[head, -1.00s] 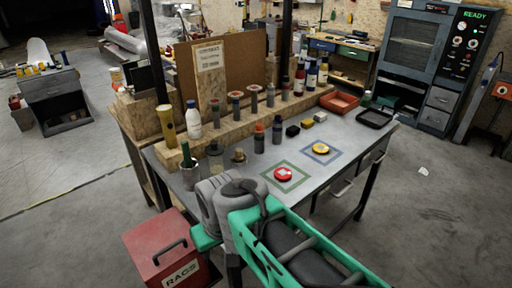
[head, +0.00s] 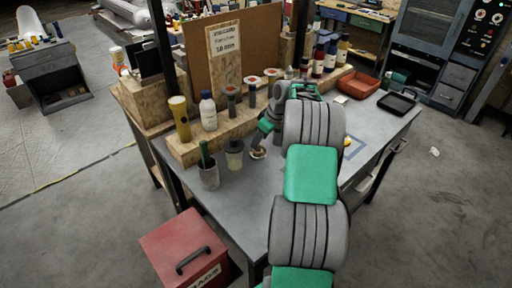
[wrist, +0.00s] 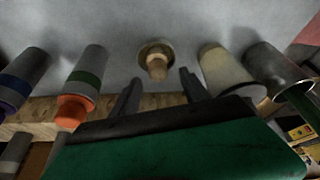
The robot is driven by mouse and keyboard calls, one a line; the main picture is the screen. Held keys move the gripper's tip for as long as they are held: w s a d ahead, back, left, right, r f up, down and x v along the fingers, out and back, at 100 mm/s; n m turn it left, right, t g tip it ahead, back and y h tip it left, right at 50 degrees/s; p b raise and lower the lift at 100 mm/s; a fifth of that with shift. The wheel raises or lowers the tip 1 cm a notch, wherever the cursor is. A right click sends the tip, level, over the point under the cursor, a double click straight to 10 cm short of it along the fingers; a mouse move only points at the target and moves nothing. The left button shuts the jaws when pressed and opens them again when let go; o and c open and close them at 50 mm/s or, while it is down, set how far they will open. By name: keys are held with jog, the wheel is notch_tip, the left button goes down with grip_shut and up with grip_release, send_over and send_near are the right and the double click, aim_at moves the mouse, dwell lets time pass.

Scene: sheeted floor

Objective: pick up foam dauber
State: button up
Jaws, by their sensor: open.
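The foam dauber (head: 258,153), a small round piece with a wooden knob, stands on the grey workbench (head: 230,205) in the head view. The wrist view shows it from above, with its pale knob (wrist: 157,66) near the centre. My gripper (head: 262,139) is just above and beside it in the head view, partly blended with the arm. In the wrist view the two dark fingers of my gripper (wrist: 160,92) are apart, with nothing between them. The dauber lies just beyond the fingertips, roughly centred on the gap.
A beige-topped jar (head: 234,154) and a metal cup (head: 209,175) with a green handle stand left of the dauber. In the wrist view an orange-capped bottle (wrist: 80,88) stands on its other side. A wooden ledge with bottles runs behind. A red rags box (head: 185,250) is on the floor.

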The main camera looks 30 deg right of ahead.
aim_at(258, 149)
jog(key=p+x, duration=0.1)
jog(key=x, duration=0.3)
jog(key=shift+d+f, duration=0.15)
jog(key=shift+c, duration=0.3)
grip_shut()
